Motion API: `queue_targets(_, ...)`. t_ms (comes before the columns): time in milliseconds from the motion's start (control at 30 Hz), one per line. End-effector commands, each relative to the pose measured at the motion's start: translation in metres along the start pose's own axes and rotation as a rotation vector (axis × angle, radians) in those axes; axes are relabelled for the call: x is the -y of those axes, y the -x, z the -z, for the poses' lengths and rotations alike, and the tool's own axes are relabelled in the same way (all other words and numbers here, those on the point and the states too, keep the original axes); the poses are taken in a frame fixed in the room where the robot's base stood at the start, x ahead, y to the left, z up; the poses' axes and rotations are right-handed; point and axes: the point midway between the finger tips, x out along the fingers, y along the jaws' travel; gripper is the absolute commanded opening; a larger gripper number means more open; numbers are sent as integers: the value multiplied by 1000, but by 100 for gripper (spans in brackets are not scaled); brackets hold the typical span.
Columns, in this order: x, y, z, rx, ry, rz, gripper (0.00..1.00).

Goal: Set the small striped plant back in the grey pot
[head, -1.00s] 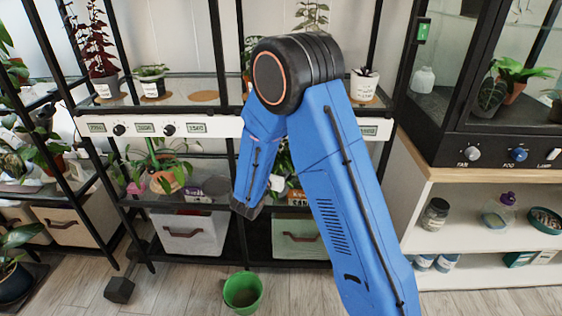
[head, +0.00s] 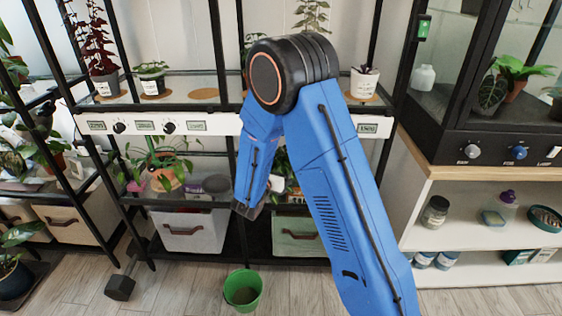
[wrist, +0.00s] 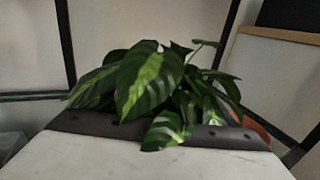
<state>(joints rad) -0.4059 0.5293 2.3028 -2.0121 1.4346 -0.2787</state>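In the wrist view, a plant with dark green leaves striped in paler green (wrist: 145,80) fills the middle, close to the camera. Its base is hidden behind a pale surface with a dark edge (wrist: 150,160), probably part of my gripper. My fingers do not show clearly, so I cannot tell whether they touch the plant. I cannot pick out the grey pot with certainty.
Potted plants stand on the upper glass shelf (head: 180,101), with a bare cork mat (head: 203,93) between them. A trailing plant (head: 160,160) is left on the lower shelf. A glass cabinet (head: 490,90) stands right.

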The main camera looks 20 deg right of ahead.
Motion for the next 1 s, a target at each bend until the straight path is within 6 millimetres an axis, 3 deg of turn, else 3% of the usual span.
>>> queue_targets(267, 0, 0, -2, 1, -1, 0, 80)
queue_targets(433, 0, 1, -15, 2, -2, 0, 80)
queue_targets(1000, -1, 98, -12, 0, 0, -3, 80)
